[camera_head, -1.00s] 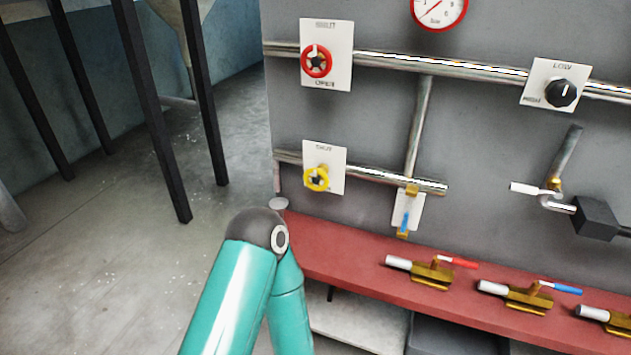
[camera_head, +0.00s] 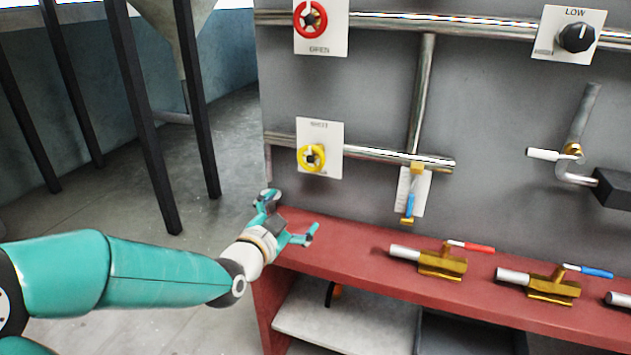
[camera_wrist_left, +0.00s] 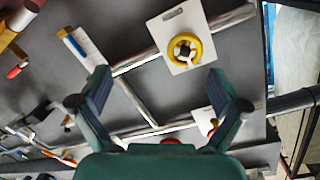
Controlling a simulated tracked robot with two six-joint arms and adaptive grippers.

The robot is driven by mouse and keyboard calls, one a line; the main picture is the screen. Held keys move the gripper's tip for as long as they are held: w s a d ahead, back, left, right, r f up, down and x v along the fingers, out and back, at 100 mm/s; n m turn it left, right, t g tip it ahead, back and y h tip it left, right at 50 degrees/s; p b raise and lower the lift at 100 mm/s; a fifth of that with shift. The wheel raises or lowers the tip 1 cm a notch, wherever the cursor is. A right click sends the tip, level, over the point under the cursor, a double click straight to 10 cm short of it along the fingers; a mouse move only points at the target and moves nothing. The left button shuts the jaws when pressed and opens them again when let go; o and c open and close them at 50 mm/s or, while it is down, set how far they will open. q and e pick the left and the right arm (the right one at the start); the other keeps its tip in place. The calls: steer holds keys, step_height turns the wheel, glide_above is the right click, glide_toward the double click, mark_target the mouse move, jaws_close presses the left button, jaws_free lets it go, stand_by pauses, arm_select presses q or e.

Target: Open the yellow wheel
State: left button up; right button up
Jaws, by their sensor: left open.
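The yellow wheel (camera_head: 311,158) sits on a white plate (camera_head: 331,135) on the lower pipe of the grey panel. My left gripper (camera_head: 290,216) is open and empty, below and a little left of the wheel, over the left end of the red shelf. In the left wrist view the yellow wheel (camera_wrist_left: 185,48) shows beyond the open fingers (camera_wrist_left: 160,98), apart from them and above the gap between them. My right gripper is not in view.
A red wheel (camera_head: 310,19) is on the upper pipe. A small valve with a blue lever (camera_head: 410,205) hangs right of the yellow wheel. Brass valves (camera_head: 442,262) lie on the red shelf (camera_head: 340,255). Dark posts (camera_head: 145,120) stand at left.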

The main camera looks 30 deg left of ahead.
mark_target(309, 161)
arm_select(q)
step_height(309, 161, up, 4)
steer(key=a+t+y, duration=0.1)
steer(key=a, duration=0.1)
steer(key=p+x, duration=0.2)
steer(key=x, duration=1.3)
steer(key=shift+w, duration=0.25)
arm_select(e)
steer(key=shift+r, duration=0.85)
arm_select(q)
steer(key=shift+c, duration=0.4)
